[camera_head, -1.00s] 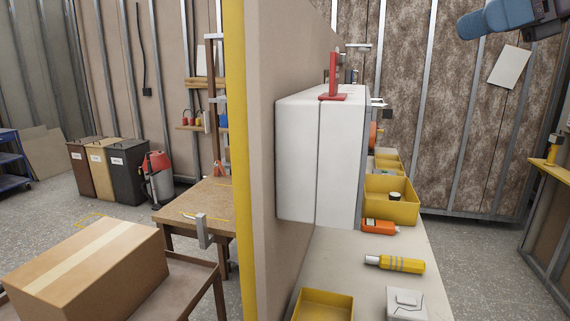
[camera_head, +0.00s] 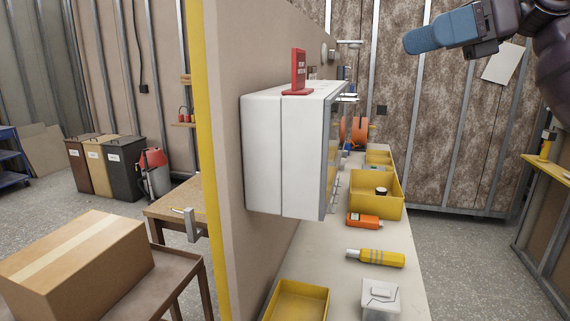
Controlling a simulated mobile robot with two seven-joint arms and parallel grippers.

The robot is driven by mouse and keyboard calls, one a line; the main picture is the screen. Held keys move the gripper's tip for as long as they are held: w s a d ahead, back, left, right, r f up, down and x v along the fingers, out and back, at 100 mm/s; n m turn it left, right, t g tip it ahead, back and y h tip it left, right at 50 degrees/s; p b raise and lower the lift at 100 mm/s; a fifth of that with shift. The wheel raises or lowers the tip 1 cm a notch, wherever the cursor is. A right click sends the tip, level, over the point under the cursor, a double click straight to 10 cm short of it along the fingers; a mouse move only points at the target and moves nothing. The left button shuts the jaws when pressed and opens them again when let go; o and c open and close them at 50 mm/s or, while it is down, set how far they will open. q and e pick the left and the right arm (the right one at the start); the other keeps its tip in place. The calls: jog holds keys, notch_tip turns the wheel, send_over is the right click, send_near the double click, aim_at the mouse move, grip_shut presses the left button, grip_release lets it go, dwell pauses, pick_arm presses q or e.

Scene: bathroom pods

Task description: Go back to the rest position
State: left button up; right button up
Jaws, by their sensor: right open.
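My right gripper (camera_head: 430,39) is at the top right, with blue fingers, held high in front of the rear wall and above the counter. It is open and I see nothing in it. My dark right arm comes in from the right edge. My left gripper is not in view. No other object belongs to the task.
A white cabinet (camera_head: 262,160) hangs on the partition (camera_head: 220,190), with a red sign (camera_head: 298,70) on top. Below, the counter (camera_head: 340,280) bears yellow bins (camera_head: 375,207), an orange bottle (camera_head: 364,221) and a yellow tool (camera_head: 375,258). A cardboard box (camera_head: 80,265) stands at left.

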jog(key=w+d+f+m+t+y, duration=0.1)
jog(key=w+f+m+t+y, duration=0.1)
jog(key=f+m, duration=0.5)
jog(key=w+d+f+m+t+y, duration=0.1)
jog(key=w+d+f+m+y, duration=0.15)
jog(key=f, duration=0.85)
jog(key=s+d+f+m+t+h, duration=0.25)
jog(key=d+f+m+t, duration=0.3)
jog(key=f+m, duration=0.45)
jog(key=s+d+f+m+t+h, duration=0.1)
jog(key=d+f+m+t+h, duration=0.25)
jog(key=f+m+t, duration=0.6)
jog(key=s+d+f+m+g+h, duration=0.3)
jog(key=s+d+f+m+h, duration=0.15)
jog(key=s+f, duration=0.5)
jog(key=s+d+f+m+g+h, duration=0.3)
jog(key=s+d+f+m+h, duration=0.15)
jog(key=s+f, duration=0.45)
jog(key=s+d+f+m+g+h, duration=0.3)
jog(key=s+d+f+m+h, duration=0.15)
jog(key=s+f, duration=0.5)
jog(key=a+f+m, duration=0.3)
jog(key=a+m, duration=0.1)
jog(key=a, duration=0.5)
jog(key=w+a+f+m+t, duration=0.1)
jog(key=a+f+m, duration=0.2)
jog(key=a, duration=0.7)
jog(key=shift+w+m, duration=0.25)
jog(key=shift+m, duration=0.7)
jog(key=shift+f, duration=0.1)
